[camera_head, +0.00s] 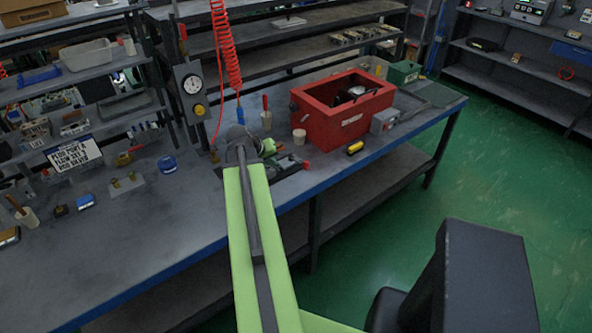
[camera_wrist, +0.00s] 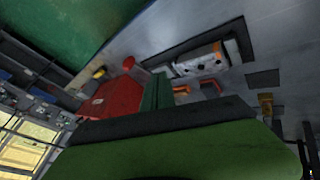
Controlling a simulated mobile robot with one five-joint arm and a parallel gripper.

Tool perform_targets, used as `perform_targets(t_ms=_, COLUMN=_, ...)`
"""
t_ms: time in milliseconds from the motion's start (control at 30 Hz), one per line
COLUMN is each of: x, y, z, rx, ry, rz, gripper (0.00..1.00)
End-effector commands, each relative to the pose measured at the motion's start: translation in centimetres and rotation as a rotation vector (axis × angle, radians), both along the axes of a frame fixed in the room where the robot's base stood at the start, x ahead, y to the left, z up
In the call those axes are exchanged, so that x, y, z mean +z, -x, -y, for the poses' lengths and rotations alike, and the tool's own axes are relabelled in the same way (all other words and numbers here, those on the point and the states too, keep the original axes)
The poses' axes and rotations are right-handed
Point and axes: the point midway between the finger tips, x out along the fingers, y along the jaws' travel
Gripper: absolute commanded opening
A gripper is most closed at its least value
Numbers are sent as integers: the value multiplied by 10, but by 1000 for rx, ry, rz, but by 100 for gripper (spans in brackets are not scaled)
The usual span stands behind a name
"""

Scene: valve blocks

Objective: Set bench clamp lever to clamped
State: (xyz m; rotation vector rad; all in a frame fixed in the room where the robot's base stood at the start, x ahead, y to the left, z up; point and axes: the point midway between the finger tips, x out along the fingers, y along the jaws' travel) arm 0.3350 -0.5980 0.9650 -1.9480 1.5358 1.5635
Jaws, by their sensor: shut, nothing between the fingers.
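The bench clamp (camera_head: 287,170) sits on the bench just right of the end of my arm, with a dark body and a red tip on its right side. In the wrist view a pale and dark fixture with an orange-red end (camera_wrist: 208,60) lies on the bench; it looks like the same clamp. Which part is its lever, and how it is set, I cannot make out. My gripper (camera_head: 241,152) is over the bench beside the clamp, shut and empty. Its fingertips are hard to separate from the clutter. I cannot tell whether it touches the clamp.
A red toolbox (camera_head: 345,104) stands right of the clamp, with a grey box (camera_head: 384,121) and a yellow-black item (camera_head: 355,147) near it. A gauge panel (camera_head: 191,86) stands behind, beside a red coiled hose (camera_head: 227,50). Bare bench lies front left.

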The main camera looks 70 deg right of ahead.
Motion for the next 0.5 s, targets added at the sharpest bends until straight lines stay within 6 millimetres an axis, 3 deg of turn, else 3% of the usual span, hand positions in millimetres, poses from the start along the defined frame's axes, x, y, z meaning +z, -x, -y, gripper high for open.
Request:
perform_targets(t_ms=100, x=2, y=18, z=13, rx=-28, ry=19, rz=-3, gripper=0)
perform_targets(t_ms=367, x=2, y=19, z=13, rx=-28, ry=19, rz=-3, gripper=0)
perform_targets(t_ms=500, x=-7, y=19, z=17, rx=-29, ry=18, rz=-3, gripper=0)
